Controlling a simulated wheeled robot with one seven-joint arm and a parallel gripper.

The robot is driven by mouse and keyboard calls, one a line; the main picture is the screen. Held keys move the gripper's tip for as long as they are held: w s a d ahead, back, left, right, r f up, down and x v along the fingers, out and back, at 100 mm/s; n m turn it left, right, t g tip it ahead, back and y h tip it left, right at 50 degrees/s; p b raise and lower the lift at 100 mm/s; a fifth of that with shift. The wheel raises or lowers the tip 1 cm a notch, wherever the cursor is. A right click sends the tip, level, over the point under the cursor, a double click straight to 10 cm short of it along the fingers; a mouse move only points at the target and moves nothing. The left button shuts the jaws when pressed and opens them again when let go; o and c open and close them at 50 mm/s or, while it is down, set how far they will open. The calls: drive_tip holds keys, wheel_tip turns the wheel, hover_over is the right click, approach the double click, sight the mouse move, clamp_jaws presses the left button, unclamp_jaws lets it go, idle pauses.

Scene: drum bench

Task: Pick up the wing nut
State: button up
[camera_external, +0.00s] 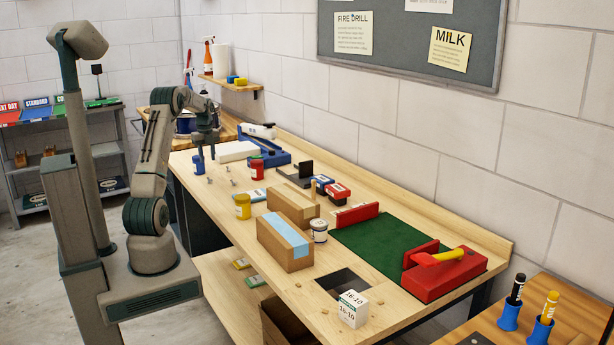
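Several small grey metal pieces lie apart on the wooden bench (385,300), toward its far left part. One small metal piece (209,180) is nearest my gripper, and another small metal piece (233,183) lies to its right. They are too small to tell which is the wing nut. My gripper (207,155) points down above the far left end of the bench, close to these pieces. Its fingers are small and dark here, and I cannot tell whether they are open or shut or hold anything. A blue container (198,166) stands right by it.
A red can (256,167), a yellow can (242,207) and a white block (238,151) stand near the pieces. Cardboard boxes (284,245), a green mat (385,243) and a red tool block (444,274) fill the nearer bench. A square opening (343,283) is cut near the front edge.

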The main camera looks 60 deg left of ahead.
sight(210, 181)
wheel_tip(210, 181, down, 9)
drive_tip(key=shift+s+a+r+p, duration=0.1)
drive_tip(key=shift+p, duration=0.75)
clamp_jaws()
